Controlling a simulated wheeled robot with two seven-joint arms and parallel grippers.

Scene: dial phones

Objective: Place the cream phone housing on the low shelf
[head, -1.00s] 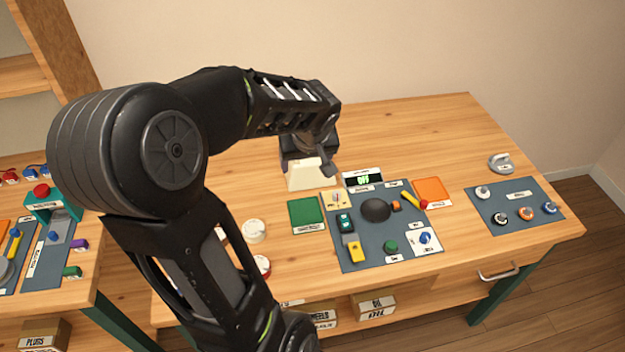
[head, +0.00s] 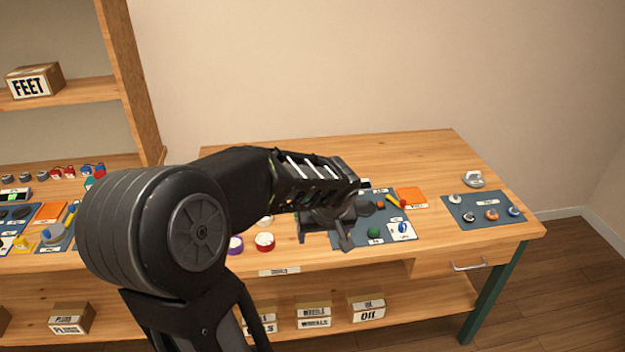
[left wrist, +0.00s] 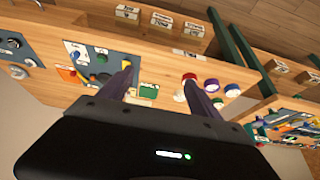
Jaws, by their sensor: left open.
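The cream phone housing cannot be made out in either current view; my left arm and gripper cover part of the table where it could be. My left gripper (head: 342,238) is over the front part of the right-hand table (head: 400,148), covering part of the blue-grey mat. The low shelf (head: 420,305) runs under this table and holds labelled boxes. My right gripper is not in view.
OIL boxes (head: 366,307) and WHEELS boxes (head: 313,315) stand on the low shelf, with bare shelf right of them. A drawer handle (head: 469,265) and a green leg (head: 492,292) are at the right. Purple and red round parts (head: 264,241) lie near the front edge.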

